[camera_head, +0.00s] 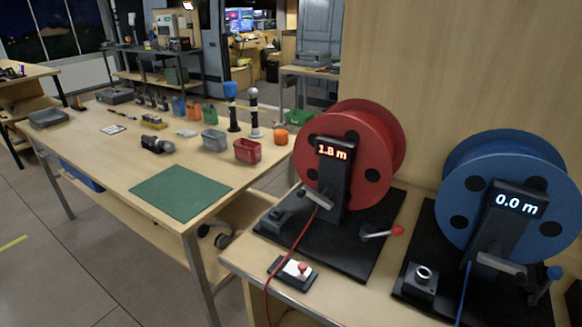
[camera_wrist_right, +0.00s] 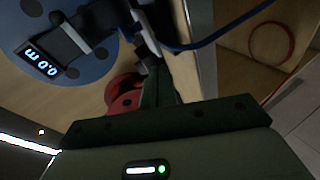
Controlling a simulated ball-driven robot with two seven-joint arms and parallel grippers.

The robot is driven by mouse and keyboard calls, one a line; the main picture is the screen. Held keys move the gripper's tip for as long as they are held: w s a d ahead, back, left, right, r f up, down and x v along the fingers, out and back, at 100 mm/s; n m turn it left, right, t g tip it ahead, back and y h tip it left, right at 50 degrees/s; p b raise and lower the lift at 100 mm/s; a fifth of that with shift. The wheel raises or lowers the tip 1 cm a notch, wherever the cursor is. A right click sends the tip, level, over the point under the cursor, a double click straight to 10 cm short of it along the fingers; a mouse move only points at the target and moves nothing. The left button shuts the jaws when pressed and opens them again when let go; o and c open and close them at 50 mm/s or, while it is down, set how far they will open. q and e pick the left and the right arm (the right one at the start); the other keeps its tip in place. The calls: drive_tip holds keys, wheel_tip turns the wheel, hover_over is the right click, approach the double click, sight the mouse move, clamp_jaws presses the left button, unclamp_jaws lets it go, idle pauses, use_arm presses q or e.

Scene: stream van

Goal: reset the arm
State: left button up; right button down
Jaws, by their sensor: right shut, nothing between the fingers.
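Neither of my arms shows in the head view. In the right wrist view my right gripper (camera_wrist_right: 156,78) points up the picture from its dark body, its slim dark fingers together with nothing between them. It is close to the blue reel (camera_wrist_right: 70,45), which appears upside down at upper left. A blue cable (camera_wrist_right: 215,38) runs past to the right of the fingers. My left gripper is in neither view.
In the head view the red reel (camera_head: 362,155) reads 1.8 m and the blue reel (camera_head: 518,185) reads 0.0 m. The workbench (camera_head: 110,165) at left holds bins, microphones and a green mat (camera_head: 180,192).

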drive_tip(key=s+d+f+m+g, duration=0.2)
drive_tip(key=s+f+m+g, duration=0.15)
drive_tip(key=s+g, duration=0.4)
drive_tip(key=s+a+f+g+y+p, duration=0.1)
drive_tip(key=s+a+f, duration=0.15)
drive_tip(key=f, duration=0.65)
drive_tip(key=s+a+f+g+y, duration=0.15)
drive_tip(key=s+f, duration=0.25)
drive_tip(key=f, duration=0.5)
drive_tip(key=s+a+f+y+p, duration=0.15)
drive_tip(key=s+f, duration=0.25)
drive_tip(key=f, duration=0.5)
drive_tip(key=s+f+m+g, duration=0.1)
drive_tip(key=s+f, duration=0.4)
drive_tip(key=s, duration=0.4)
drive_tip(key=s+d+f+m+g+y, duration=0.1)
drive_tip(key=s+f+m, duration=0.1)
drive_tip(key=s+f, duration=0.3)
drive_tip(key=s, duration=0.4)
drive_tip(key=shift+s+f, duration=0.2)
drive_tip(key=shift+s, duration=0.15)
